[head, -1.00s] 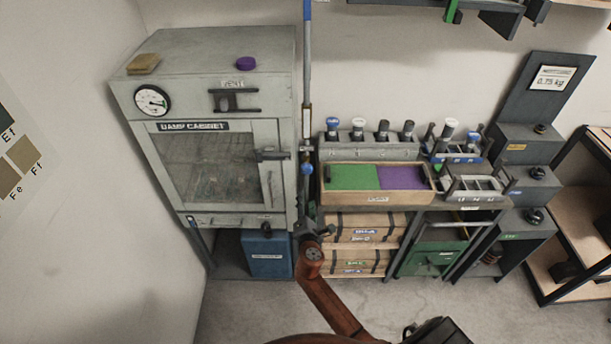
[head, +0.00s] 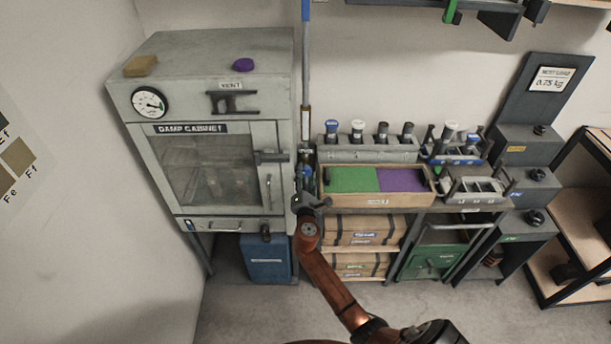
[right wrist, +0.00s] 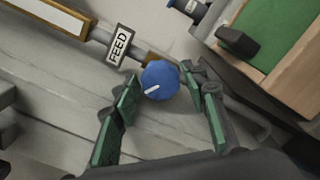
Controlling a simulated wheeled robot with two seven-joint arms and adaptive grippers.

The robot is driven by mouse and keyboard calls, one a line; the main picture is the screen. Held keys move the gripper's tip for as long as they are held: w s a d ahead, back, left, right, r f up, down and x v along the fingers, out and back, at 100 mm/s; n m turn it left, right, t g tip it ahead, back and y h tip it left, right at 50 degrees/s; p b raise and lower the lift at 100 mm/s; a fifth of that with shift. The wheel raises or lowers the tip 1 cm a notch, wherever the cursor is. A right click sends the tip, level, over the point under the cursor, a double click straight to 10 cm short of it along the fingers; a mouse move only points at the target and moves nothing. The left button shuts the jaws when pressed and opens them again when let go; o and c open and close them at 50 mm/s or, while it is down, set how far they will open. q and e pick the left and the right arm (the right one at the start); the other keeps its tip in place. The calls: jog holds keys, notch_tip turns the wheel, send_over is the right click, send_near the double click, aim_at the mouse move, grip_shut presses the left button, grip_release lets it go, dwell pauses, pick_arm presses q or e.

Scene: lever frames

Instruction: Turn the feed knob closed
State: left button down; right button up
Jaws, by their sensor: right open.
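The feed knob (right wrist: 160,78) is round and blue with a white pointer mark toward its lower left in the right wrist view. It sits on a grey pipe beside a white FEED label (right wrist: 119,46). My right gripper (right wrist: 162,84) is open, with one green-padded finger on each side of the knob; I cannot tell whether they touch it. In the head view my right gripper (head: 312,203) is at the pipe between the damp cabinet and the bench, largely covering the knob's surroundings. My left gripper is not in view.
The damp cabinet (head: 205,55) stands close on the left of the pipe. A wooden tray (head: 375,201) with green and purple sections is close on the right. Cartons (head: 362,230) sit below it. Open floor (head: 440,300) lies in front.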

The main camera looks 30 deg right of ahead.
jog(key=c, duration=0.9)
jog(key=shift+o, duration=0.2)
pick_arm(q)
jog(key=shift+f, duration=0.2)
pick_arm(e)
jog(key=m+b, duration=0.2)
jog(key=m, duration=0.1)
jog(key=m+b, duration=0.1)
jog(key=shift+f+m, duration=0.25)
jog(key=shift+m, duration=0.05)
jog(key=m+b, duration=0.2)
jog(key=m, duration=0.2)
jog(key=shift+b, duration=0.3)
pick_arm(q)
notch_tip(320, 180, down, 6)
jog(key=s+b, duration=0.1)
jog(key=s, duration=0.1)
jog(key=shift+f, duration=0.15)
pick_arm(e)
jog(key=shift+m, duration=1.4)
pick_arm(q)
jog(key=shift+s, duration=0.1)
